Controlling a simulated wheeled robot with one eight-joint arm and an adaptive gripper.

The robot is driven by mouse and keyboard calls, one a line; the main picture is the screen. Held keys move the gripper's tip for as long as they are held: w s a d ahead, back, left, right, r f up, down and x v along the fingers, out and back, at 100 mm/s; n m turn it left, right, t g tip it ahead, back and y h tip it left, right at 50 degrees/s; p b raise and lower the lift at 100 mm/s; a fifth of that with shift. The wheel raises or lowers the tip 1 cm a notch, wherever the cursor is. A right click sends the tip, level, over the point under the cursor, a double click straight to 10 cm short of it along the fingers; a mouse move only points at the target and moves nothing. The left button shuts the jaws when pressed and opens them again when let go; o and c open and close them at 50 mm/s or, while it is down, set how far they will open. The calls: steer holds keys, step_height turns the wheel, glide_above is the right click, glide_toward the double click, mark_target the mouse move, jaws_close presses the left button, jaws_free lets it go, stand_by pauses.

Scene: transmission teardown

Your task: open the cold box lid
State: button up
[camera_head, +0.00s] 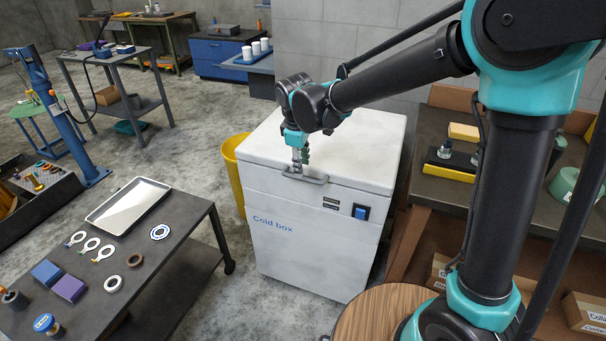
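The cold box (285,236) is a white chest with blue "Cold box" lettering and a blue switch on its front. Its white lid (362,150) lies closed on top. A grey bar handle (316,180) sits at the lid's front edge. My gripper (299,171) points down at the left part of this handle, over the lid's front edge. Its fingers overlap the handle in the picture. They are too small to tell whether they grip it or are open or shut.
A dark table (190,222) on the left holds a tray (128,205), rings and blue and purple blocks. A yellow bin (235,170) stands left of the cold box. A workbench (427,192) is close on its right, and a wooden round top (372,318) is in front.

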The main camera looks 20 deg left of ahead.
mark_target(303, 178)
steer(key=shift+w+f, duration=0.25)
steer(key=shift+f, duration=1)
steer(key=shift+w+f, duration=0.2)
steer(key=shift+f, duration=1)
jaws_close()
